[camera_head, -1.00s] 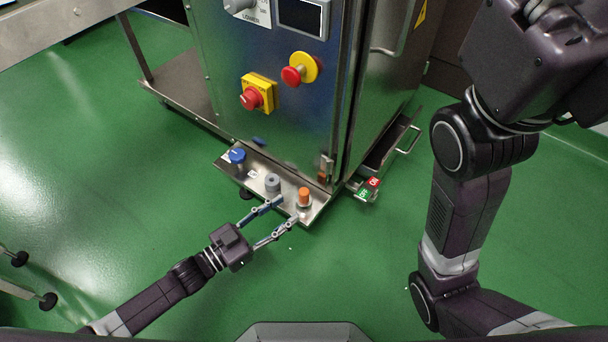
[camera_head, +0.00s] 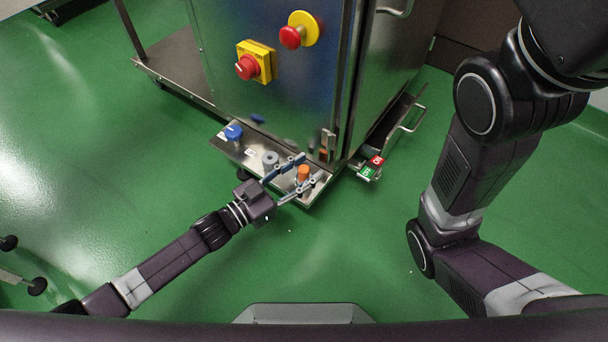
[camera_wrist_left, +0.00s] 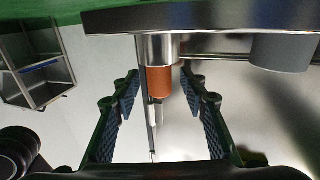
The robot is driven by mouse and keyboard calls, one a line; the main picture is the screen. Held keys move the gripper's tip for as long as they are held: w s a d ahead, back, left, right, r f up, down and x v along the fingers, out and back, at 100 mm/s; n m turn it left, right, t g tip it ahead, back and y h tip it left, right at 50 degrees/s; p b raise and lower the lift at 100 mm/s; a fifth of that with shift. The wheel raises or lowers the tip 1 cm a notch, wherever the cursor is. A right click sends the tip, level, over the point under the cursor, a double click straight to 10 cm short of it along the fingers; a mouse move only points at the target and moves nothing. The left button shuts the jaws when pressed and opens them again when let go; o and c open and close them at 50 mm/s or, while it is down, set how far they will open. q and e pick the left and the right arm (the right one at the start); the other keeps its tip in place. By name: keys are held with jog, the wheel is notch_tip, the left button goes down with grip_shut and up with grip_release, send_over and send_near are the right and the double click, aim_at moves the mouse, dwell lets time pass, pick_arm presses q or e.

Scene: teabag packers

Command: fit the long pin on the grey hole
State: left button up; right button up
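An orange-topped pin (camera_head: 303,173) with a steel lower part stands at the right end of a steel ledge (camera_head: 225,147). A grey round piece (camera_head: 269,160) is left of it; its hole is too small to make out. A blue-topped piece (camera_head: 234,132) is at the left end. My left gripper (camera_head: 312,166) is open, one finger on each side of the orange-topped pin. In the left wrist view, the picture is upside down; the orange top (camera_wrist_left: 160,81) sits between the open fingers (camera_wrist_left: 160,75) with gaps on both sides. My right gripper is out of view.
The steel cabinet (camera_head: 290,95) with a yellow-and-red switch (camera_head: 254,62) and a red button (camera_head: 291,37) rises behind the ledge. Red and green labels (camera_head: 371,167) are right of the ledge. The green floor in front is clear.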

pick_arm(q)
grip_shut()
jog(key=shift+r, duration=0.15)
